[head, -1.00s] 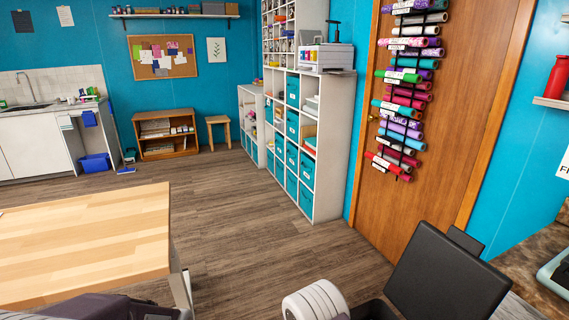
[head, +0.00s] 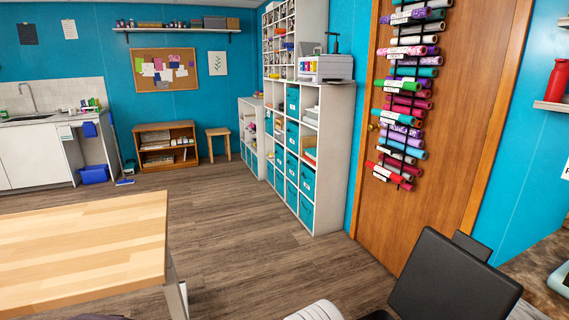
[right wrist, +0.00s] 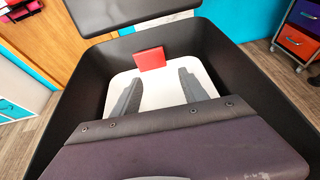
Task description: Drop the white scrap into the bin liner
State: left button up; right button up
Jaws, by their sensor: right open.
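A dark bin (right wrist: 245,72) with its black lid (right wrist: 115,12) raised fills the right wrist view. The lid also shows at the lower right of the head view (head: 455,278). A white rounded surface (right wrist: 150,95) lies at the bottom of the bin; it looks like the liner. A red piece (right wrist: 150,59) stands against the far inner wall. My right gripper (right wrist: 157,78) is open over the bin, its two grey fingers apart with nothing between them. I cannot make out a separate white scrap. My left gripper is out of view.
A wooden table (head: 80,250) stands at the left. A white shelf unit (head: 325,150) with teal boxes and a door with a rack of vinyl rolls (head: 405,100) stand beyond the bin. The floor (head: 250,270) between table and shelf is clear.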

jog(key=s+d+r+p, duration=0.1)
jog(key=s+d+r, duration=0.1)
jog(key=s+r, duration=0.1)
jog(key=s+d+r+p, duration=0.1)
jog(key=s+r, duration=0.3)
jog(key=s+d+r+p, duration=0.2)
jog(key=s+r, duration=0.1)
jog(key=r, duration=0.1)
jog(key=shift+s+d, duration=0.15)
jog(key=shift+d, duration=0.15)
